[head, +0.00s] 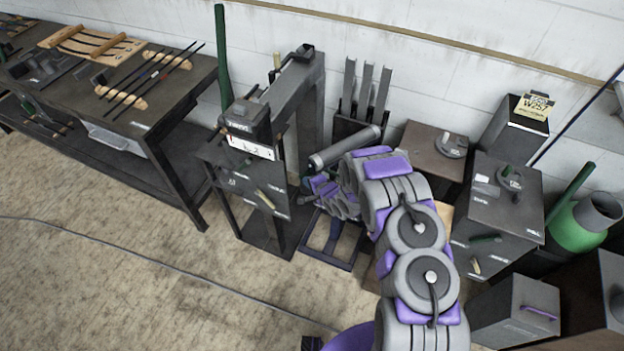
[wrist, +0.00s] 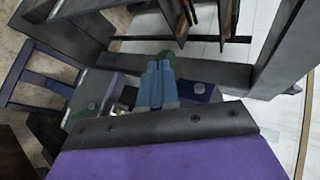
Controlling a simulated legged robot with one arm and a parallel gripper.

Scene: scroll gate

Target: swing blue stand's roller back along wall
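The blue stand (head: 330,243) shows as a low dark-blue base frame on the floor, and its frame also shows at left in the wrist view (wrist: 38,82). A grey roller (head: 345,148) lies at a slant above it, close to the wall; its lower right is hidden by my arm. My gripper (head: 313,186) is below the roller's left end, beside the tall dark frame. In the wrist view my light-blue fingers (wrist: 158,78) lie close together, with a green part (wrist: 168,57) at their tips. Whether they hold it is unclear.
A tall dark frame (head: 304,98) stands left of my gripper. A rack with upright grey slats (head: 364,92) stands behind, against the wall. Dark cabinets (head: 493,210) crowd the right. A long workbench (head: 175,90) is at left. Floor in front is open, crossed by a cable (head: 150,258).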

